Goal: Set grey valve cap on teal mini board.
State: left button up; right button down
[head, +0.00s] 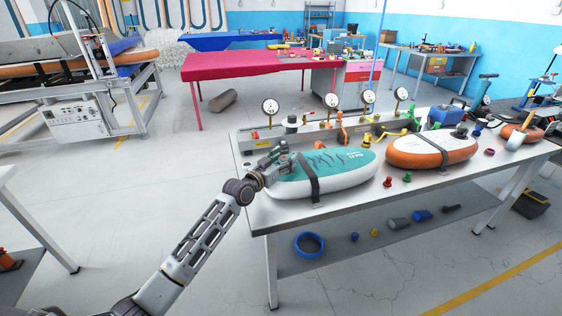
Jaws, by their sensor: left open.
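The teal mini board (335,163) lies on the near left part of the metal workbench, teal on top and white at the side, with a dark strap across it. My left gripper (279,154) is open over the board's left end. Small grey shapes at its fingertips blend together, so I cannot tell whether the grey valve cap is among them or whether the fingers touch the board. A dark grey round piece (291,122) stands at the bench's back left; I cannot tell if it is the cap. My right gripper is not in view.
An orange and white board (430,150) lies to the right on the workbench (355,196). A red cap (388,182) and a green cap (407,178) stand between the boards. Several pressure gauges (331,100) rise along the back. The bench's front strip is mostly clear.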

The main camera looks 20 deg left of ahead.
pick_arm(q)
jog(key=shift+s, duration=0.15)
jog(key=v, duration=1.1)
jog(key=shift+s+a, duration=0.15)
jog(key=shift+s, duration=0.2)
dwell(0.3)
dwell(1.0)
